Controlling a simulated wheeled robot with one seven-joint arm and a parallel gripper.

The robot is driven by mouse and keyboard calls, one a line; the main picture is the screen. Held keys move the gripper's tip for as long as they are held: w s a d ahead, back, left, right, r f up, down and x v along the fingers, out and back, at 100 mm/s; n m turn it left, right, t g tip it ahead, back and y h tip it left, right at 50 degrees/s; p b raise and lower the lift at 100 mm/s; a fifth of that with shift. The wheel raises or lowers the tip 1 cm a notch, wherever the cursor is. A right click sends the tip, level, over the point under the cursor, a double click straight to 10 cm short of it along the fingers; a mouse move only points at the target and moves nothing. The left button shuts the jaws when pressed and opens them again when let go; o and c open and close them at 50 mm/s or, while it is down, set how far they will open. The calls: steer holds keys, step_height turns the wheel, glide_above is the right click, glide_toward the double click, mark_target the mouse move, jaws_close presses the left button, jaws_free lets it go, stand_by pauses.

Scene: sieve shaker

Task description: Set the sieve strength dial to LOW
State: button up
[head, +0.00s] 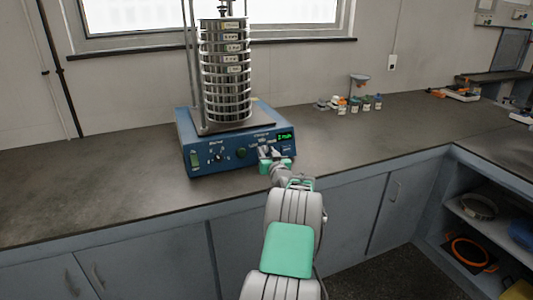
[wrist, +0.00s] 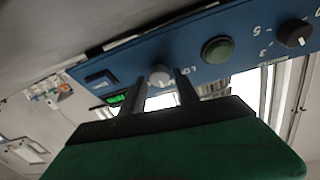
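The blue sieve shaker (head: 196,163) stands on the counter with its control panel facing me. Its grey dial (wrist: 160,75) shows in the wrist view, with part of a label starting "LO" beside it. My gripper (head: 268,153) is at the right part of the panel, under the lit green display (head: 285,136). In the wrist view its two dark fingers (wrist: 161,82) are apart, one on each side of the dial, with the tips very close to it. I cannot tell whether they touch it. The gripper hides the dial's pointer and most of its markings.
A tall stack of metal sieves (head: 226,75) stands on the shaker. A green button (wrist: 216,49) and a black numbered knob (wrist: 294,32) are on the same panel. Small jars (head: 354,106) stand further right. The counter (head: 95,185) left of the shaker is clear.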

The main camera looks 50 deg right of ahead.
jaws_close()
steer(key=shift+f+n+b, duration=0.3)
steer(key=shift+b, duration=0.65)
steer(key=shift+f+n+y+b, duration=0.1)
steer(key=shift+n+y+b, duration=0.2)
steer(key=shift+b, duration=0.45)
steer(key=b, duration=0.1)
steer(key=n+b, duration=0.1)
steer(key=b, duration=0.1)
steer(key=shift+s+d+f+n+t, duration=0.1)
steer(key=shift+f+n+t, duration=0.1)
steer(key=shift+n+t, duration=0.15)
steer(key=n+y+b, duration=0.1)
steer(key=n+b, duration=0.2)
steer(key=b, duration=0.2)
steer(key=shift+t+y, duration=0.35)
steer(key=shift+y, duration=0.05)
steer(key=n+y+b, duration=0.1)
steer(key=n, duration=0.1)
steer(key=r+n+b, duration=0.1)
steer(key=n+b, duration=0.1)
steer(key=n, duration=0.1)
steer(key=shift+d+y, duration=0.15)
steer(key=shift+y, duration=0.25)
steer(key=shift+r+n+y+p, duration=0.15)
steer(key=shift+n+y+p, duration=0.6)
steer(key=shift+n, duration=1.3)
